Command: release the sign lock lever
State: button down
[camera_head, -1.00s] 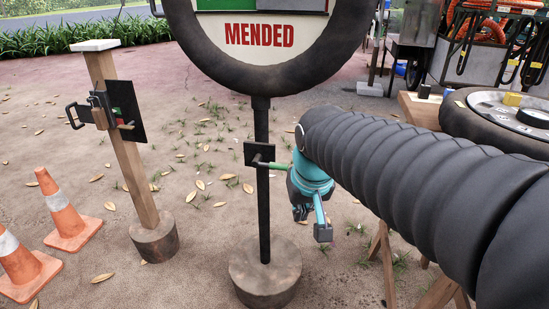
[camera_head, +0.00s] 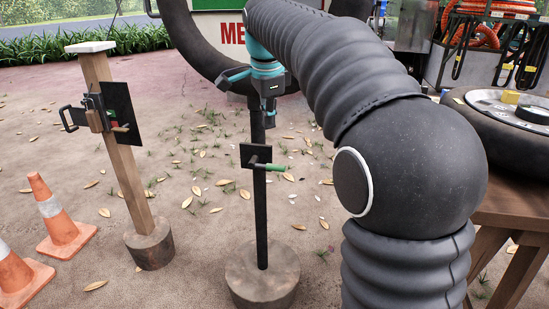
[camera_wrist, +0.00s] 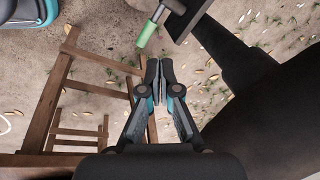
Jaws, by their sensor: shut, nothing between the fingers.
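The sign lock lever has a green grip (camera_head: 277,168) and sticks out to the right from a black plate (camera_head: 248,156) on the dark sign post (camera_head: 261,215). My gripper (camera_head: 270,120) is above the lever, pointing down in front of the post, apart from the grip. In the wrist view the fingers (camera_wrist: 160,65) are together and empty, with the green grip (camera_wrist: 147,33) just beyond their tips and slightly left.
A wooden post (camera_head: 128,165) with a black latch plate (camera_head: 122,112) stands left, beside two traffic cones (camera_head: 60,220). A wooden trestle table (camera_head: 510,205) with a wheel (camera_head: 520,120) is on the right. Leaf-strewn ground lies between the posts.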

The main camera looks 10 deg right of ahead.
aim_at(276, 165)
jog(key=shift+s+d+r+m+g, duration=0.15)
jog(key=shift+s+r+m, duration=0.3)
jog(key=shift+m, duration=0.7)
jog(key=shift+s+d+r+m+g, duration=0.1)
jog(key=shift+s+r+m, duration=0.3)
jog(key=shift+m, duration=0.8)
jog(key=shift+s+d+r+m+g, duration=0.1)
jog(key=shift+s+r+m+g, duration=0.1)
jog(key=shift+r+m, duration=0.7)
jog(key=shift+f+m, duration=0.25)
jog(key=shift+f, duration=0.05)
jog(key=f+b, duration=0.1)
jog(key=f, duration=0.3)
jog(key=w+f+b, duration=0.1)
jog(key=f, duration=0.4)
jog(key=w+d+f+b, duration=0.1)
jog(key=f, duration=0.3)
jog(key=shift+w+f+b, duration=0.25)
jog(key=shift+f+b, duration=0.15)
jog(key=shift+f, duration=0.1)
